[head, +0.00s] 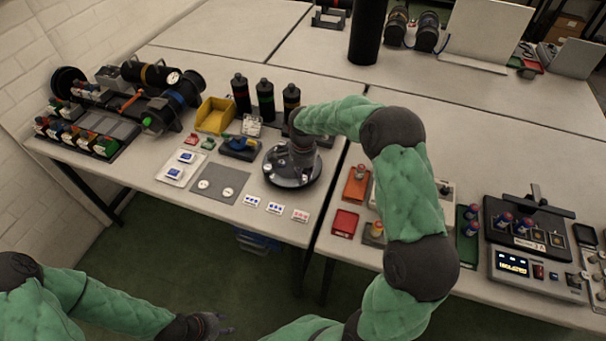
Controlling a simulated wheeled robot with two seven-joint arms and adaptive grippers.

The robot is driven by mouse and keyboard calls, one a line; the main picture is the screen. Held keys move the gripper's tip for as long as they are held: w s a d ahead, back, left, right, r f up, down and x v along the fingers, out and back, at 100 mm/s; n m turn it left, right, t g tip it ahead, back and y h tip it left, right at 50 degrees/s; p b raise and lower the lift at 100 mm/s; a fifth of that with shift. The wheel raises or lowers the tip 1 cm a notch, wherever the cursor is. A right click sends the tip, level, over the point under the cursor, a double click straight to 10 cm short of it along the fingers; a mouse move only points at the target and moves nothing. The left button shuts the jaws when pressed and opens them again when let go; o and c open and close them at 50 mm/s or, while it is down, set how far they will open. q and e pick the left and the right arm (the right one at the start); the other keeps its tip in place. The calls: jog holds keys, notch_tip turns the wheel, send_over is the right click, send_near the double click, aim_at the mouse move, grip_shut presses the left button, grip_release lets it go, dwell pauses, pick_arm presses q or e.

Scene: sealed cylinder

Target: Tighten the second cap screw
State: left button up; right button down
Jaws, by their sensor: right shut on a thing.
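A round dark cylinder cap (287,178) lies flat near the right end of the left table, with several small pale screw heads around its rim. My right gripper (301,158) points down over the cap's upper right part. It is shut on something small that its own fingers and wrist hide. I cannot make out the held thing or which screw position it is at. My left gripper (222,325) hangs low at the bottom of the picture, in front of the table, away from the cap. Its fingers look spread and empty.
A grey mat (221,182) with two pale discs and several small labelled cards lie left of the cap. Three dark bottles (265,100) and a yellow bin (215,114) stand behind. The right table holds red trays (345,222) and a control box (535,270).

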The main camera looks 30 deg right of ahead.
jog(key=shift+w+d+r, duration=0.15)
jog(key=shift+w+r, duration=0.1)
jog(key=shift+r, duration=0.1)
dwell(0.7)
dwell(0.7)
jog(key=c, duration=1.2)
grip_release()
jog(key=shift+o, duration=0.9)
jog(key=shift+s+f, duration=0.15)
notch_tip(320, 180, up, 12)
